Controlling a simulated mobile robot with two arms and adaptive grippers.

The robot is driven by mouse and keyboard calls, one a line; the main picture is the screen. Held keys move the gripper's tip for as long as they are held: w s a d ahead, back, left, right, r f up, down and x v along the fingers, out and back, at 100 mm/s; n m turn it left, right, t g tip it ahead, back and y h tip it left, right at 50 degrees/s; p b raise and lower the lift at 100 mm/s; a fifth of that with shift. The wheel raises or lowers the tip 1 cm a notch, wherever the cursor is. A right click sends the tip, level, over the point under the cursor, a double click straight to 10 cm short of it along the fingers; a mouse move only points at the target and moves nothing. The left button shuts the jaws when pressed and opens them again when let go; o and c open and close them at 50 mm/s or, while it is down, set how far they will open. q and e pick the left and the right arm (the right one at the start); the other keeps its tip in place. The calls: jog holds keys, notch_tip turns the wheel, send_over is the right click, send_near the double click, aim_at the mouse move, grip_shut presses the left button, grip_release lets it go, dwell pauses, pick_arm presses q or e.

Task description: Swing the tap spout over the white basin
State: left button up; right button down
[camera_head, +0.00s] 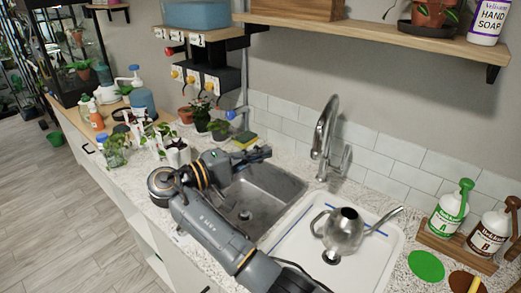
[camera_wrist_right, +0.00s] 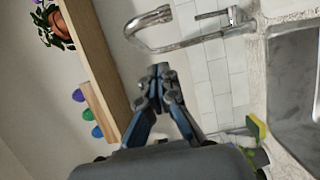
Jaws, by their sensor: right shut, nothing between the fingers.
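The chrome tap (camera_head: 326,135) stands at the wall behind the two basins. Its tall spout curves over and its outlet hangs near the divider between the basins. The white basin (camera_head: 290,246) is at the right and holds a metal watering can (camera_head: 343,232). My right gripper (camera_head: 266,152) is over the back of the steel basin (camera_head: 262,195), left of the tap and apart from it. In the right wrist view the gripper's fingers (camera_wrist_right: 160,72) are together and empty, with the tap spout (camera_wrist_right: 150,30) beyond their tips. My left gripper is not in view.
A yellow-green sponge (camera_head: 245,140) and potted plants (camera_head: 218,128) lie behind my right gripper. Soap bottles (camera_head: 448,210) stand on a wooden tray at the right. A wooden shelf (camera_head: 400,35) runs along the wall above the tap.

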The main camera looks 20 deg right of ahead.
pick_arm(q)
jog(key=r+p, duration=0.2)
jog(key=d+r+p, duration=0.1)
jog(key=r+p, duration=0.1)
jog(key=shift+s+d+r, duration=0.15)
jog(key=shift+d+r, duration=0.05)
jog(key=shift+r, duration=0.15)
pick_arm(e)
jog(key=s+x, duration=0.2)
jog(key=x, duration=0.7)
jog(key=shift+s+d+f, duration=0.15)
jog(key=shift+s+d, duration=0.2)
jog(key=shift+d, duration=0.15)
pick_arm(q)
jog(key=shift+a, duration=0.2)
